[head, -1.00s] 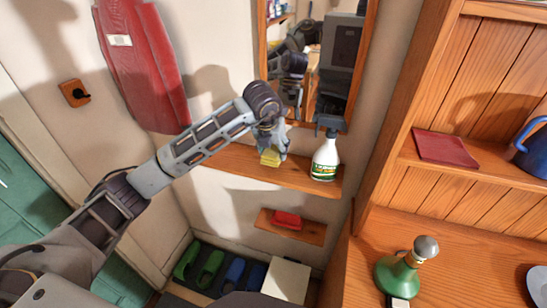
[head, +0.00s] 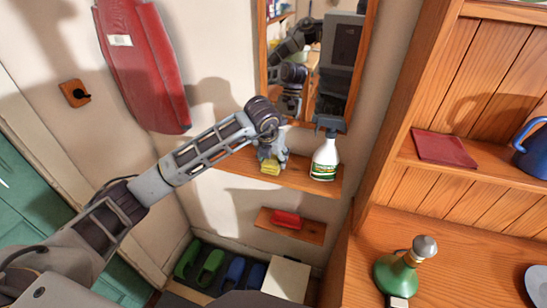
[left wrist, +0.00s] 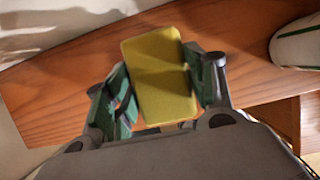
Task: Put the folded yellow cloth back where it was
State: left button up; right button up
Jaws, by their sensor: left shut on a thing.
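The folded yellow cloth (head: 270,168) is at the wooden shelf (head: 222,160) below the mirror, left of the spray bottle. In the left wrist view the cloth (left wrist: 158,75) is a flat yellow block between the two fingers, over the shelf board (left wrist: 60,95). My left gripper (head: 271,160) is shut on it. I cannot tell whether the cloth touches the shelf. My right gripper is not in view.
A white spray bottle (head: 325,160) stands close right of the gripper. The mirror (head: 308,70) hangs just behind. A lower small shelf (head: 308,231) holds a red item (head: 287,219). The shelf's left part is clear.

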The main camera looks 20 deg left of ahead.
pick_arm(q)
jog(key=o, duration=1)
jog(key=shift+c, duration=0.2)
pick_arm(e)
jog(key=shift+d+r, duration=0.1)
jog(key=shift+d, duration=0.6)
pick_arm(q)
jog(key=b+v, duration=0.1)
jog(key=v, duration=1.1)
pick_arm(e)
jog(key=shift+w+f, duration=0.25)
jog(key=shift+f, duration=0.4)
pick_arm(q)
jog(key=shift+s, duration=0.15)
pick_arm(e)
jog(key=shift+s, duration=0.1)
